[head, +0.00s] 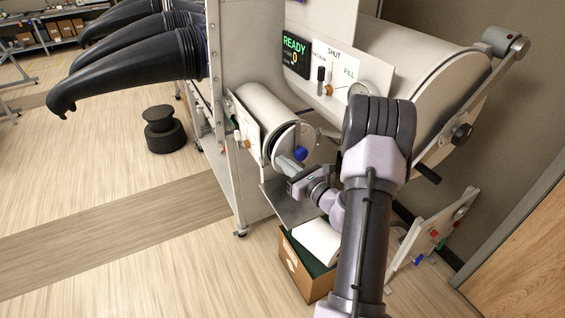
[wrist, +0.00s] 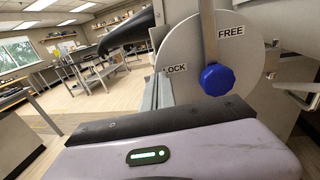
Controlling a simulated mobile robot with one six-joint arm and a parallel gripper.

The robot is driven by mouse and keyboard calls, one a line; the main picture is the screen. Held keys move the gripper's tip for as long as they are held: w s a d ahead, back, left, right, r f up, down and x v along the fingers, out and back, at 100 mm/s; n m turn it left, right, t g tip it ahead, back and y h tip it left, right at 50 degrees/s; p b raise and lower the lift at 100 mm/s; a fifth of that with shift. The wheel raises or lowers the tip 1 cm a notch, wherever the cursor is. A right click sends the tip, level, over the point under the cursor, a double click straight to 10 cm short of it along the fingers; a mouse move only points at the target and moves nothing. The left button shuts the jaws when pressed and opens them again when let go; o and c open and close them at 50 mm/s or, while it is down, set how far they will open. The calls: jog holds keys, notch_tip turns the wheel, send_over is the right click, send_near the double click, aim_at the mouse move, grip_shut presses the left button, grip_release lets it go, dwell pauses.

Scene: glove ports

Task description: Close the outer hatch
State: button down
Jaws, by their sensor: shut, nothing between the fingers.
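The small round hatch is a grey disc (wrist: 240,80) marked LOCK and FREE in the wrist view, with a blue knob (wrist: 217,79) on its face. In the head view the blue knob (head: 301,154) shows at the end of the small white cylinder (head: 262,112). I cannot tell whether the hatch sits flush on the cylinder's mouth. My gripper (head: 288,164) is shut and empty, just below and left of the knob. In the wrist view its fingers (wrist: 159,92) show left of the knob, near the LOCK label. Whether they touch the disc is unclear.
A large cylinder (head: 415,55) with a lever arm stands right of the small one. A panel display (head: 295,54) reads READY. A cardboard box (head: 308,275) stands on the floor below. Black gloves (head: 130,75) stick out at left. A black stool (head: 164,130) stands on open floor.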

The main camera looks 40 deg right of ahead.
aim_at(275, 156)
jog(key=shift+w, duration=0.45)
jog(key=w+h, duration=0.1)
jog(key=w, duration=0.1)
jog(key=w+m+h, duration=0.1)
jog(key=w, duration=0.1)
jog(key=shift+w+a+r, duration=0.1)
jog(key=shift+a, duration=0.1)
jog(key=shift+d+r, duration=0.1)
